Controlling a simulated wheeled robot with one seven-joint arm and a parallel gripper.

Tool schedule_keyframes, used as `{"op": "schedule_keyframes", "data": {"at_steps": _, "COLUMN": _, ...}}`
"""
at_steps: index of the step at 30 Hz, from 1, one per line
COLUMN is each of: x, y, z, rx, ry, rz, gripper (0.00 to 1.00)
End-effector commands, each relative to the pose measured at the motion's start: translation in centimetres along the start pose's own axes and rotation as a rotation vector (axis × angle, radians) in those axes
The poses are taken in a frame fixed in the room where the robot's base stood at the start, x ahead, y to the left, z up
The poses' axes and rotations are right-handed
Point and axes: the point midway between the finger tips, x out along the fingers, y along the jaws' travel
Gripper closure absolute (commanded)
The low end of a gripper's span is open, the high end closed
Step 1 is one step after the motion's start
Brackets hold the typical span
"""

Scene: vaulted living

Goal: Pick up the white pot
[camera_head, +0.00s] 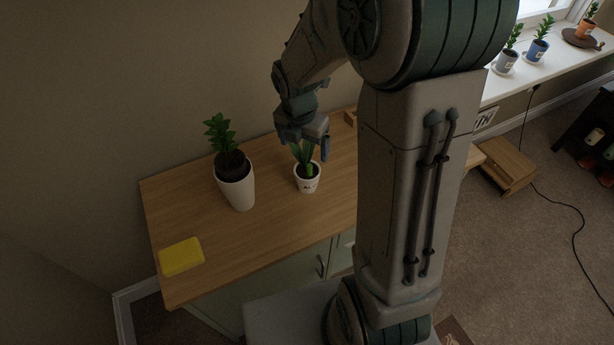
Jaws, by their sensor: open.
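A small white pot (307,185) with dark lettering and a green plant stands upright on the wooden top of a cabinet. A taller white pot (237,190) with a bigger leafy plant stands to its left. My gripper (306,150) is above the small pot, at the plant's leaves, pointing down. One finger shows to the right of the leaves; the other finger is mostly hidden. It is open and holds no pot. I cannot tell whether it touches the leaves.
A yellow block (181,256) lies at the wooden cabinet top's (270,235) front left. My arm hides the top's right part. Potted plants, including one in a blue pot (537,50), stand on the white sill. A wooden box (507,165) is on the floor at right.

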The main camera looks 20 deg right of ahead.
Motion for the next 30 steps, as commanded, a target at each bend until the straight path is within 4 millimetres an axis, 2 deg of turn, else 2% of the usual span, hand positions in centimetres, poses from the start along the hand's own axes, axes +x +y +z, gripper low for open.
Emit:
{"op": "schedule_keyframes", "data": {"at_steps": 1, "x": 1.3, "y": -0.1, "z": -0.1, "rx": -0.001, "ry": 0.004, "rz": -0.005, "gripper": 0.11}}
{"op": "schedule_keyframes", "data": {"at_steps": 6, "x": 4.3, "y": -0.1, "z": -0.1, "rx": 0.002, "ry": 0.004, "rz": -0.004, "gripper": 0.11}}
{"op": "schedule_keyframes", "data": {"at_steps": 16, "x": 6.7, "y": -0.2, "z": -0.2, "rx": 0.002, "ry": 0.001, "rz": -0.002, "gripper": 0.11}}
{"op": "schedule_keyframes", "data": {"at_steps": 24, "x": 10.2, "y": -0.5, "z": -0.5, "rx": 0.003, "ry": 0.002, "rz": -0.003, "gripper": 0.11}}
{"op": "schedule_keyframes", "data": {"at_steps": 30, "x": 11.1, "y": -0.5, "z": -0.4, "rx": 0.004, "ry": 0.0, "rz": -0.001, "gripper": 0.11}}
